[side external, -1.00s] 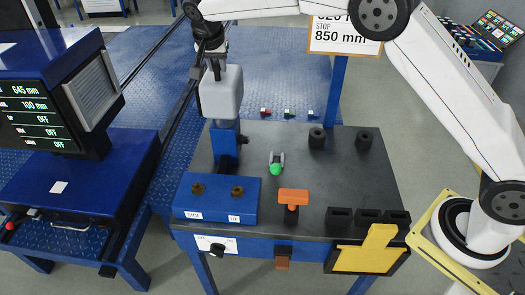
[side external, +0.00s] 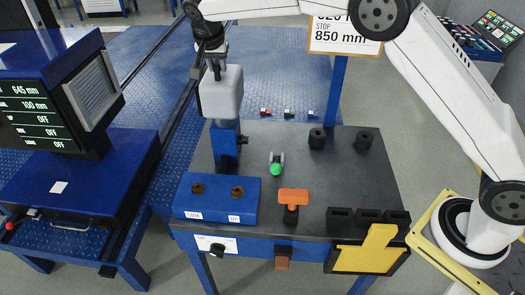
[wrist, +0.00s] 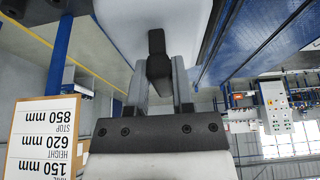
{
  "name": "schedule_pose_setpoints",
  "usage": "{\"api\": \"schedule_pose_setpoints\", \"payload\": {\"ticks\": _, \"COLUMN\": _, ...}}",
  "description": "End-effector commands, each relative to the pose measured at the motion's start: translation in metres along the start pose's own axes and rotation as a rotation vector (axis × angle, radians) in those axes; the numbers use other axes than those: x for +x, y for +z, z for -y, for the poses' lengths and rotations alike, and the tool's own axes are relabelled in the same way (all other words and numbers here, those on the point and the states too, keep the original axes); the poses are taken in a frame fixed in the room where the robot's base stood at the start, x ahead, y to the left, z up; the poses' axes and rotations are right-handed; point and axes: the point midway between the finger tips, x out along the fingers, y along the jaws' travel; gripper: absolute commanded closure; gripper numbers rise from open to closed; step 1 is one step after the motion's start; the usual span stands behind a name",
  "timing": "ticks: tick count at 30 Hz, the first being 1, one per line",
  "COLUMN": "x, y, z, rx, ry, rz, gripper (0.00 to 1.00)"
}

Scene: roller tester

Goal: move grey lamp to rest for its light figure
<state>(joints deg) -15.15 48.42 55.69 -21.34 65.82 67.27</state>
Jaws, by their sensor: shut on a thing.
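The grey lamp (side external: 220,95) is a pale box-shaped head with rounded edges. It sits atop a blue post (side external: 224,141) at the left rear of the dark bench top. My gripper (side external: 216,70) is at the lamp's upper rear side, shut on its dark handle. In the wrist view, the two fingers (wrist: 159,82) close on the dark handle (wrist: 157,52), with the pale lamp body (wrist: 140,22) beyond. The lamp's front and any light figure are not clear. The display (side external: 34,119) shows 645 mm, 100 mm and several OFF lines.
A sign (side external: 342,35) gives a height of 620 mm and a stop of 850 mm; it also shows in the wrist view (wrist: 45,138). A blue two-knob box (side external: 217,199), an orange-topped handle (side external: 293,198) and a green-tipped piece (side external: 276,166) stand nearby. Dark cylinders (side external: 317,139) stand right.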

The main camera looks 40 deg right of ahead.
Motion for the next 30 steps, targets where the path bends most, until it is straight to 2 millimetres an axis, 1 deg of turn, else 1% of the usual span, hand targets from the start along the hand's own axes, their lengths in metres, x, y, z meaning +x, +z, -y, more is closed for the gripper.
{"api": "schedule_pose_setpoints", "payload": {"ticks": 14, "x": -0.004, "y": -0.002, "z": 0.001, "rx": 0.001, "ry": -0.004, "rz": -0.003, "gripper": 1.0}}
{"api": "schedule_pose_setpoints", "payload": {"ticks": 30, "x": -0.029, "y": -0.013, "z": 0.001, "rx": 0.002, "ry": -0.005, "rz": -0.004, "gripper": 1.0}}
